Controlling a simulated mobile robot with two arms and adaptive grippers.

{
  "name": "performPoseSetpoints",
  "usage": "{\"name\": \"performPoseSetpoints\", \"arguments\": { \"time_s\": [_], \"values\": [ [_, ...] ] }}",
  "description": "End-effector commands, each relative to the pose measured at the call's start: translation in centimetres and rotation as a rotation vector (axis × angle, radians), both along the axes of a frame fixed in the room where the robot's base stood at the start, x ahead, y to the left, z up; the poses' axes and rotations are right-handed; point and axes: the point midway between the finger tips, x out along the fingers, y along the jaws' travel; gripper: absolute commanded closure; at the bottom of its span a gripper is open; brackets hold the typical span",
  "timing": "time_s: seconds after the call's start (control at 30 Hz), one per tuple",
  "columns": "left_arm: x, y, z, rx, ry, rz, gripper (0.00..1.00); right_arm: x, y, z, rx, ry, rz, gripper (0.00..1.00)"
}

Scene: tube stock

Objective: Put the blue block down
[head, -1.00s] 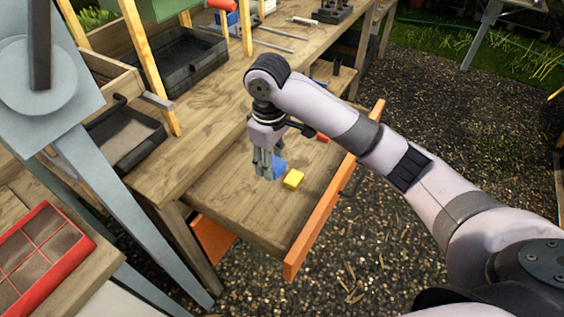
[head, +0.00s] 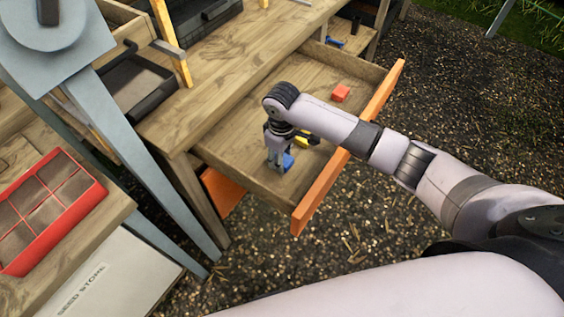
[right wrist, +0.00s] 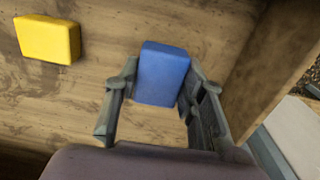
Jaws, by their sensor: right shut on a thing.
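The blue block (head: 288,162) is between the fingers of my right gripper (head: 279,158), which is shut on it. It is low over the near end of the open wooden drawer (head: 240,130). I cannot tell whether it touches the drawer floor. In the right wrist view the blue block (right wrist: 163,73) sits between the two grey fingers, with bare wood around it. The yellow block (right wrist: 47,39) lies apart from it, to the left; in the head view it is partly hidden behind my gripper. My left gripper is not in view.
A red block (head: 340,93) lies farther back in the drawer. The drawer has an orange front (head: 350,145) and a wooden side wall close to the gripper. A red divided tray (head: 98,192) stands at the left. The drawer floor between the blocks is clear.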

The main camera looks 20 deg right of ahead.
Motion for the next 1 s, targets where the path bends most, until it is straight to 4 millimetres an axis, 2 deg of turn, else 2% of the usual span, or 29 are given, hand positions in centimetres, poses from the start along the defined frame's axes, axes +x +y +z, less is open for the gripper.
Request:
{"name": "performPoseSetpoints", "arguments": {
  "time_s": [0.1, 0.2, 0.6, 0.63, 0.9, 1.0],
  "values": [
    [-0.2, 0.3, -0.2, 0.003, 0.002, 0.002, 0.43, -0.1, 0.0, -2.0, 0.0, 0.004, 0.0, 0.91],
    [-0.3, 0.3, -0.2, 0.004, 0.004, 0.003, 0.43, 0.0, 0.0, -2.7, 0.0, 0.001, 0.0, 0.91],
    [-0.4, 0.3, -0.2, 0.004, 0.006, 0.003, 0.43, -0.1, 0.0, -3.2, 0.0, 0.002, -0.001, 0.91],
    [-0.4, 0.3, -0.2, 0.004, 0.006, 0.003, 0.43, 0.0, 0.0, -3.1, -0.001, 0.001, 0.0, 0.61],
    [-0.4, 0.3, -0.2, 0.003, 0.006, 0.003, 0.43, 0.0, 0.0, -3.1, 0.0, 0.001, 0.0, 0.43],
    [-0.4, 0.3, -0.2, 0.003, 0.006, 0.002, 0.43, 0.0, 0.0, -3.1, 0.0, 0.001, 0.0, 0.43]
  ]
}}
